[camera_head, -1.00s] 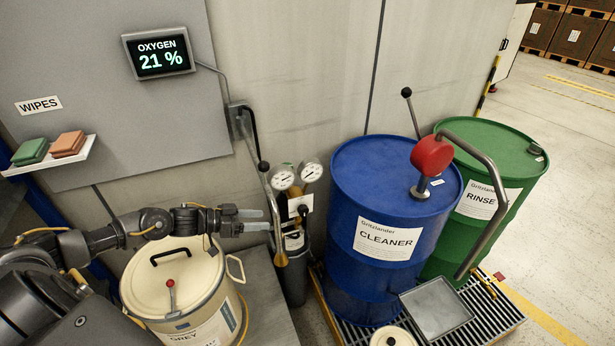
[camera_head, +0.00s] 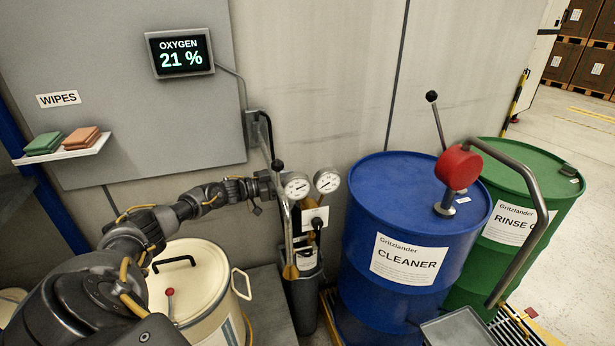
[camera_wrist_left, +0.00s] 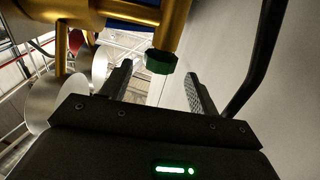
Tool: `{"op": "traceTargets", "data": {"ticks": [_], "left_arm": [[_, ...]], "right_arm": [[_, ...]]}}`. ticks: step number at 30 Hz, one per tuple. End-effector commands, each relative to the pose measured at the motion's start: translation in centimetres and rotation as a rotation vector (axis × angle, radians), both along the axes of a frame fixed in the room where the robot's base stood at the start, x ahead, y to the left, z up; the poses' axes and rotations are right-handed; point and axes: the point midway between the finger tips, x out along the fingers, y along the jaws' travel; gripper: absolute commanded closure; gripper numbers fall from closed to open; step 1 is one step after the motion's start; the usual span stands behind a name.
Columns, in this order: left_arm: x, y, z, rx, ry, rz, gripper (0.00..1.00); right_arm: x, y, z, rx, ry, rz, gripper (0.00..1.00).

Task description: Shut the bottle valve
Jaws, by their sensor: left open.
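The gas bottle (camera_head: 306,292) stands upright in a dark holder by the wall, with two round gauges (camera_head: 297,186) at its top. The bottle valve shows in the left wrist view as a dark green knob (camera_wrist_left: 160,62) on a brass stem. My left gripper (camera_wrist_left: 159,72) is open, and the knob appears between its fingertips, slightly ahead of them; I cannot tell whether they touch it. In the head view my left gripper (camera_head: 268,184) is at the height of the gauges, its fingertips hidden behind the left gauge and a rod. My right gripper is out of view.
A cream bin (camera_head: 205,285) stands below my left arm. A blue drum (camera_head: 372,220) and a green drum (camera_head: 540,190) stand to the right. The oxygen display (camera_head: 180,54) reads 21 %.

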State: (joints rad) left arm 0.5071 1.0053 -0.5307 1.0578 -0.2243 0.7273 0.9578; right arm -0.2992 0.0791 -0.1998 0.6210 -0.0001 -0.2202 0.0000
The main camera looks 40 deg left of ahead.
Motion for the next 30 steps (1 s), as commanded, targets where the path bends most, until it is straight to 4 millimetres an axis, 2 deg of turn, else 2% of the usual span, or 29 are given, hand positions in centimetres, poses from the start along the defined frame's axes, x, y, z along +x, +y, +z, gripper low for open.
{"op": "traceTargets", "data": {"ticks": [3,9,14,22,23,30], "left_arm": [[2.1,-1.2,0.3,-0.002,-0.003,0.0,0.4],[4.4,-2.7,0.2,-0.001,-0.001,0.0,0.4],[5.2,-3.3,0.1,0.001,-0.001,-0.001,0.4],[5.3,-3.3,0.0,0.001,0.0,-0.001,0.4],[5.3,-3.3,0.0,0.001,0.0,-0.001,0.41],[5.3,-3.3,0.0,0.001,0.001,0.0,0.72]], "right_arm": [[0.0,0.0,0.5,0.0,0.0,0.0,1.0],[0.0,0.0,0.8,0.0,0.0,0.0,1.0],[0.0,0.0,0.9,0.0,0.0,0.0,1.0],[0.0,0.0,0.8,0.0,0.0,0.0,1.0],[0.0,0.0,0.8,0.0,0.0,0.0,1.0],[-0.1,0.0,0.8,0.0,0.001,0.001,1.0]]}}
